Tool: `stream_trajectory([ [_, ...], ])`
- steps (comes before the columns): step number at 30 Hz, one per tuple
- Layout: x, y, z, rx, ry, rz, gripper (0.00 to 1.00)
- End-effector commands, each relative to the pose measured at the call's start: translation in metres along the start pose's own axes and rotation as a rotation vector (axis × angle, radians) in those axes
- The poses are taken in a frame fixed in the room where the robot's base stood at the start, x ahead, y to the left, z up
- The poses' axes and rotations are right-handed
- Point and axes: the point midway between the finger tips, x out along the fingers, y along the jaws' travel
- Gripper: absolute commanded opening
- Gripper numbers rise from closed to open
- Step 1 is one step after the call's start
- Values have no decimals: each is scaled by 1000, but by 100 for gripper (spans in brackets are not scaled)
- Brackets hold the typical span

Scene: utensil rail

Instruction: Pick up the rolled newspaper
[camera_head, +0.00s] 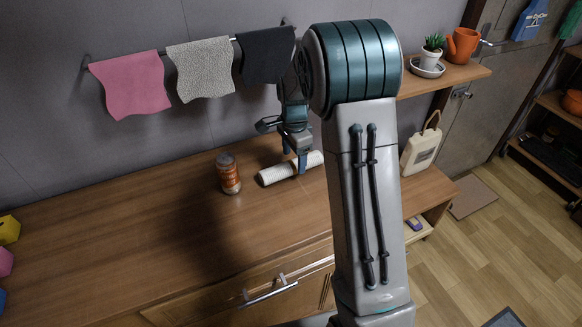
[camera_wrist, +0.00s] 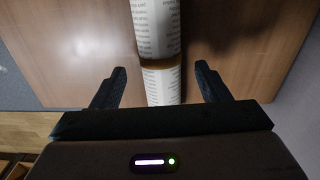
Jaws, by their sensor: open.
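The rolled newspaper (camera_head: 277,174) is a white printed roll lying on the wooden counter, right of a jar. In the wrist view the newspaper (camera_wrist: 155,32) runs up and down the middle, with a brown band around it. My gripper (camera_head: 302,160) is over the newspaper's right part in the head view. In the wrist view my gripper (camera_wrist: 160,84) is open, with one dark finger on each side of the roll and a gap on both sides. My arm hides part of the counter behind it.
The jar (camera_head: 228,174) with an orange label stands close left of the newspaper. Pink (camera_head: 133,86), grey (camera_head: 203,69) and black (camera_head: 265,55) cloths hang from a wall rail. A shelf (camera_head: 445,77) holds a plant and an orange watering can.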

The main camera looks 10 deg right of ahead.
Motion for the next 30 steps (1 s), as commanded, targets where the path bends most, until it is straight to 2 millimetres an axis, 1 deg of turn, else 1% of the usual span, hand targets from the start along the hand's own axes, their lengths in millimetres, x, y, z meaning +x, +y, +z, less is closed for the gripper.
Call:
stream_trajectory([
  [1,8,0,1,1,-1,4,69],
  [3,17,0,0,1,-1,3,69],
  [6,24,0,0,1,0,1,69],
  [13,25,0,0,1,0,-1,69],
  [14,25,0,0,1,0,0,64],
  [15,25,0,0,1,0,-1,52],
  [17,25,0,0,1,0,0,36],
  [18,25,0,0,1,0,0,25],
  [19,25,0,0,1,0,0,19],
  [27,24,0,0,0,0,-1,18],
  [30,21,-1,0,0,1,-2,18],
])
